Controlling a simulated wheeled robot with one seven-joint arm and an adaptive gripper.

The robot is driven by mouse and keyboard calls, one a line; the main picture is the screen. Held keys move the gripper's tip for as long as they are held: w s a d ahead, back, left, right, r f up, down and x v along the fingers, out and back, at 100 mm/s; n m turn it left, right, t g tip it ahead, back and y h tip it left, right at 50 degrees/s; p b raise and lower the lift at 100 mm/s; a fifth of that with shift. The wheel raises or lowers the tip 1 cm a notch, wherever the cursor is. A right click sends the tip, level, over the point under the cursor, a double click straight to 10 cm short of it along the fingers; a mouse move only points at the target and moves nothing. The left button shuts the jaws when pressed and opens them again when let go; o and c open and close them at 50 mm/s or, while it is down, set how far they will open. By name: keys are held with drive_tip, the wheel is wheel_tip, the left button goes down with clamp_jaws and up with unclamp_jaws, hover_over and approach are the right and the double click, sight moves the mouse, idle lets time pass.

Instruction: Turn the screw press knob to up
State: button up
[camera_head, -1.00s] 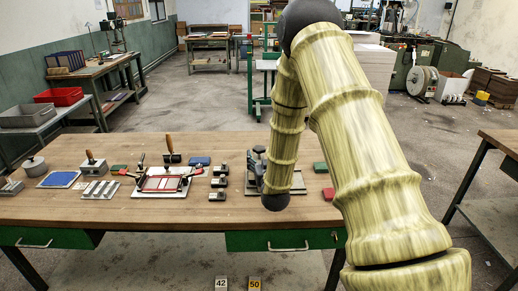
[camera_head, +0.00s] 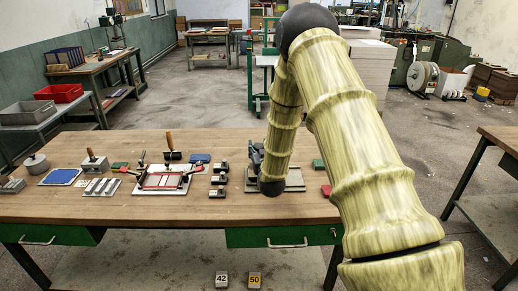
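The screw press seems to be the dark grey device on a flat grey base (camera_head: 294,181), at the right part of the wooden table. My arm's forearm hangs in front of it and covers most of it. Only a dark upper part (camera_head: 255,158) shows at the left of the forearm, and I cannot tell whether this is press or gripper. The knob and its setting cannot be made out. My gripper cannot be made out; it is hidden behind my forearm or out of sight.
On the wooden table (camera_head: 120,210), a white frame fixture (camera_head: 163,181), several small dark blocks (camera_head: 218,180) and a blue pad (camera_head: 60,177) stand left of the press. A green block (camera_head: 318,165) and a red block (camera_head: 326,191) lie to its right. The table's front strip is clear.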

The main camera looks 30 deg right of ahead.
drive_tip(key=shift+c, duration=0.5)
drive_tip(key=shift+y, duration=0.3)
